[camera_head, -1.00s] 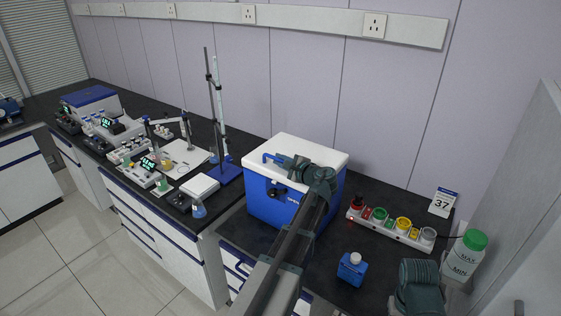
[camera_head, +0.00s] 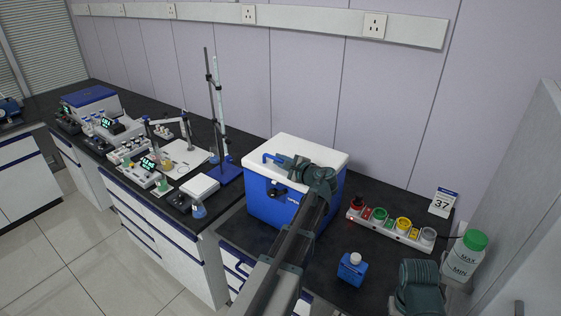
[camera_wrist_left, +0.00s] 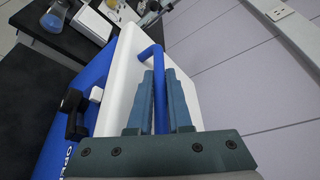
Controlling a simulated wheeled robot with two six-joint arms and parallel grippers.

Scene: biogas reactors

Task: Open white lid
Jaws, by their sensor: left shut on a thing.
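The white lid (camera_head: 312,150) lies flat and closed on top of a blue cooler box (camera_head: 254,203). A blue handle (camera_head: 268,158) sits on the lid's left part. My left gripper (camera_head: 284,161) is over the lid and shut on this handle. In the left wrist view, the two fingers of the gripper (camera_wrist_left: 160,90) stand on either side of the blue handle (camera_wrist_left: 152,52), with the white lid (camera_wrist_left: 124,82) below. A dark latch (camera_wrist_left: 76,118) is on the box's front.
A white strip with several coloured pots (camera_head: 391,227) stands right of the box. A small blue bottle (camera_head: 352,269) is in front of it. A stand with a tall rod (camera_head: 211,110) is close on the left. The wall (camera_head: 352,100) is behind.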

